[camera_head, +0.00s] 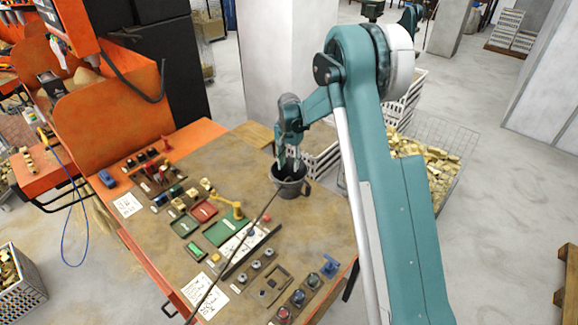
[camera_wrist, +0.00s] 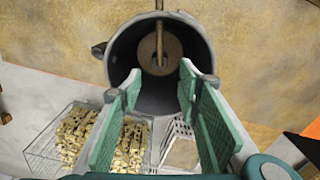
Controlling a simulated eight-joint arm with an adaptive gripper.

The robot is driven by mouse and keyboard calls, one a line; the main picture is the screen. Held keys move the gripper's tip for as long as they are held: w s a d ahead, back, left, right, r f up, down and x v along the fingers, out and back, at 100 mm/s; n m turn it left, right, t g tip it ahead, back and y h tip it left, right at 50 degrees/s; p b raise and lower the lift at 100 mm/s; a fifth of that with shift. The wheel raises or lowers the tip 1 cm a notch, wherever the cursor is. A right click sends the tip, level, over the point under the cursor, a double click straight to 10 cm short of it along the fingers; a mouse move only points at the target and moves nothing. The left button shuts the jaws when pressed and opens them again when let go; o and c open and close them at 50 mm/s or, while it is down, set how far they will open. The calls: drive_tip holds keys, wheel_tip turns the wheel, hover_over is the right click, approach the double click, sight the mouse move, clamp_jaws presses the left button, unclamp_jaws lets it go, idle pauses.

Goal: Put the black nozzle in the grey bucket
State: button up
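The grey bucket (camera_head: 291,187) stands on the brown worktable near its far right edge, with its mouth up. In the wrist view I look into the bucket (camera_wrist: 205,62), where a thin brownish rod stands against a round brown patch. My gripper (camera_head: 289,163) is at the bucket's mouth. In the wrist view my gripper (camera_wrist: 158,85) has its green-padded fingers apart, with nothing held between them. A long thin dark rod or hose (camera_head: 232,247) runs from near the bucket to the table's front. I cannot tell whether either rod belongs to the black nozzle; no separate nozzle is clear.
Small parts and coloured trays (camera_head: 222,229) cover the left and front of the worktable (camera_head: 315,225). A wire basket of brass pieces (camera_head: 428,160) stands beyond the table's right side. An orange machine (camera_head: 110,115) stands at the left. Some table right of the bucket is clear.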

idle(0.7)
drive_tip(key=s+d+r+n+t, duration=0.15)
drive_tip(key=s+d+r, duration=0.25)
drive_tip(key=s+r, duration=0.85)
drive_tip(key=s+d+r+n+t, duration=0.15)
drive_tip(key=s+d+r, duration=0.35)
drive_tip(key=s+r, duration=0.75)
drive_tip(key=s+d+r+n+t, duration=0.1)
drive_tip(key=s+d+r+t, duration=0.15)
drive_tip(key=s+r, duration=0.7)
drive_tip(key=s+d+f+n+t, duration=0.1)
drive_tip(key=s+f, duration=0.1)
drive_tip(key=s, duration=0.7)
drive_tip(key=s+d+f+n, duration=0.1)
drive_tip(key=s+d+f, duration=0.1)
drive_tip(key=s, duration=0.7)
drive_tip(key=shift+s+d+f+t, duration=0.15)
drive_tip(key=shift+s+f+t, duration=0.1)
drive_tip(key=shift+f+t, duration=0.15)
drive_tip(key=shift+f, duration=0.1)
wheel_tip(320, 180, down, 18)
drive_tip(key=b, duration=1.7)
drive_tip(key=shift+r+b, duration=0.25)
drive_tip(key=shift+b, duration=0.05)
